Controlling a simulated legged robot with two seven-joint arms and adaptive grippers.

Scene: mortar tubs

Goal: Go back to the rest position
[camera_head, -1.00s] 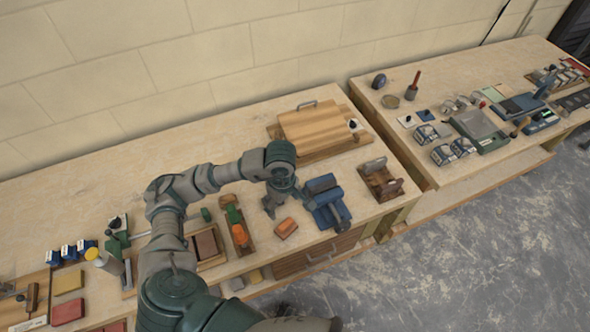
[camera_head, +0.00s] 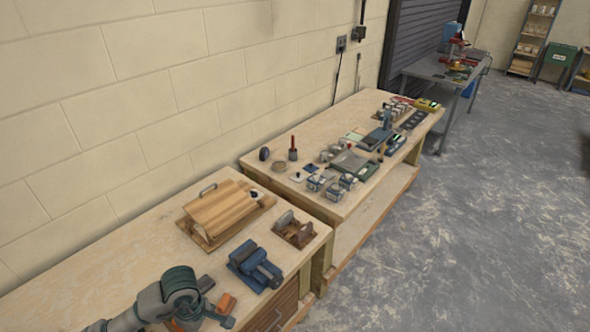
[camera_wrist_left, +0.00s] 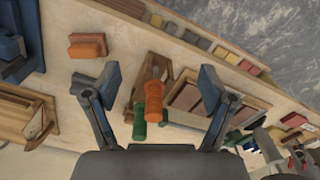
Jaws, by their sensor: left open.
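My left gripper (camera_head: 205,316) is at the bottom left of the head view, over the near workbench. In the left wrist view its two fingers (camera_wrist_left: 148,88) are spread wide with nothing between them. Beyond the fingers, an orange-and-green handled tool (camera_wrist_left: 154,98) lies on a wooden holder on the bench. An orange block (camera_wrist_left: 88,46) lies left of it, and it also shows beside the gripper in the head view (camera_head: 227,303). My right gripper is not in view.
A blue vise (camera_head: 255,267) and a wooden board with a handle (camera_head: 222,207) are on the near bench. A wooden stand (camera_head: 294,229) is at its right end. A second bench (camera_head: 262,178) carries several small items. The grey floor (camera_head: 440,240) at right is clear.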

